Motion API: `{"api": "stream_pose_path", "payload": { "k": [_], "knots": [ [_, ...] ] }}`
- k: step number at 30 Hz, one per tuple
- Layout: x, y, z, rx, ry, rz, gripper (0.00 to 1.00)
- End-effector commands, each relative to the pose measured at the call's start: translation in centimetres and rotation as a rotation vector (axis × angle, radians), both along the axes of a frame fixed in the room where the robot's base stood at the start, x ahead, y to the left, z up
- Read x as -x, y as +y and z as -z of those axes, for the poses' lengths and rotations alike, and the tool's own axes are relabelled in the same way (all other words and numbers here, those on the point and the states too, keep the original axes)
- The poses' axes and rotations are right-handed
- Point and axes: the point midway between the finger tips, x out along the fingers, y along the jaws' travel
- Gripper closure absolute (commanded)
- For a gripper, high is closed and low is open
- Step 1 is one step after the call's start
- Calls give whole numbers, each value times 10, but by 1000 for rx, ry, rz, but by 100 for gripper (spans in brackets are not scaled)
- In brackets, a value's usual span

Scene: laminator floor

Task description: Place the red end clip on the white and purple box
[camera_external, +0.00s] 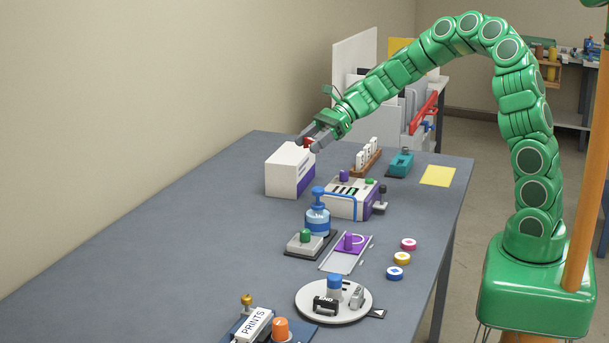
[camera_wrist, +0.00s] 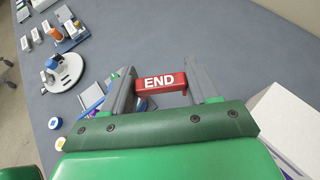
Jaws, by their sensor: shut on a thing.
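The red end clip (camera_wrist: 160,83), lettered END, is between the two fingers of my gripper (camera_wrist: 163,88) in the wrist view. My gripper is shut on it. In the external view my gripper (camera_external: 312,137) is at the top of the white and purple box (camera_external: 283,172), and a bit of the red clip (camera_external: 308,141) shows between the fingers. The box stands upright near the far end of the table; it also shows at the right of the wrist view (camera_wrist: 282,125). I cannot tell whether the clip touches the box top.
Beside the box stand a small machine with a blue handle (camera_external: 350,200), a blue pump bottle (camera_external: 317,217), a wooden rack of white tiles (camera_external: 367,158) and a teal device (camera_external: 401,165). A round white turntable (camera_external: 333,312) is nearer. The table's left side is clear.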

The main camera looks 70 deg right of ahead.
Motion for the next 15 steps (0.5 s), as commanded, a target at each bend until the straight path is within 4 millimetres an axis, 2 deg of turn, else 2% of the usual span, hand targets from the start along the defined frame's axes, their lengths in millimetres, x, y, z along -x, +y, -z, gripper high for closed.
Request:
{"api": "stream_pose_path", "payload": {
  "k": [1, 6, 12, 15],
  "knots": [
    [-3, -23, -5, 3, -1, 30, 69],
    [-9, -86, -23, 9, 3, 119, 69],
    [-7, -136, -38, 10, 9, 184, 69],
    [-6, -148, -42, 11, 11, 200, 69]
  ]
}}
